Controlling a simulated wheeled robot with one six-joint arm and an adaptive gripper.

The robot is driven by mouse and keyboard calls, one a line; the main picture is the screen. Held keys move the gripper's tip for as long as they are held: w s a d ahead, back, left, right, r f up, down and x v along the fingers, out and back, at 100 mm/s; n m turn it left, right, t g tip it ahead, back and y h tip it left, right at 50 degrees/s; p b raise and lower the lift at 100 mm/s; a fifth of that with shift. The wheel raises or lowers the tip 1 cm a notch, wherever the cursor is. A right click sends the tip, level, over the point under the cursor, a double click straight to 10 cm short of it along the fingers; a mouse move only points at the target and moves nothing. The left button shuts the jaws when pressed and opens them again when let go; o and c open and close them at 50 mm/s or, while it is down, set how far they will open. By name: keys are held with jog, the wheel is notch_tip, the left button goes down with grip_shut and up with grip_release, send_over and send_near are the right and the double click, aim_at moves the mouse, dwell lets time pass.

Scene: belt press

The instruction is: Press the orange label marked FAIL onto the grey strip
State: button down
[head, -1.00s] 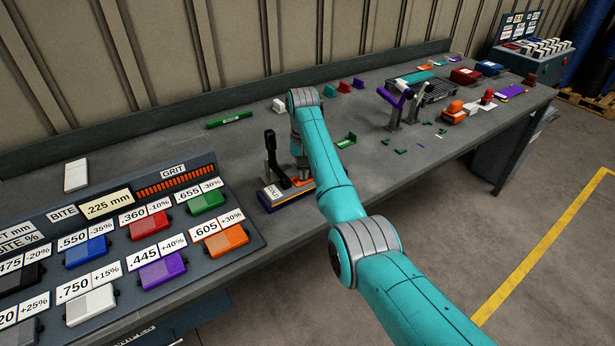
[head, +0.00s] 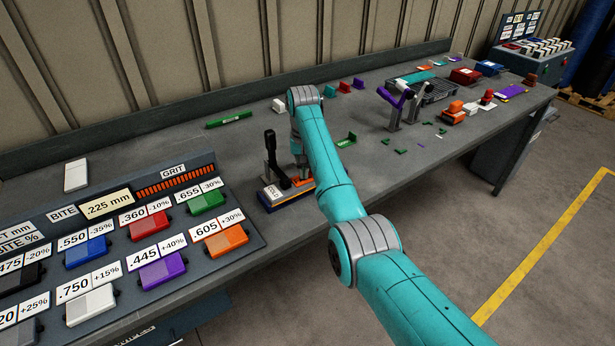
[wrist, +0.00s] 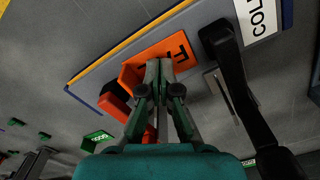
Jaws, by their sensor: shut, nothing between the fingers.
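The orange label (wrist: 165,50) lies on a grey strip (wrist: 208,32) in the wrist view, with part of a black letter showing. The label also shows in the head view (head: 303,182), partly behind my arm. My gripper (wrist: 159,66) is shut and empty, its fingertips over the label and hiding part of its lettering. I cannot tell whether the tips touch it. The strip is on a board with a white plate marked COLD (wrist: 262,16). A black lever (wrist: 238,85) stands right of my fingers.
A redder orange piece (wrist: 118,107) and a green bracket (wrist: 97,138) are left of my fingers. The green bracket also shows in the head view (head: 346,140).

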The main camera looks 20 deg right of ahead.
jog(key=shift+r, duration=3.1)
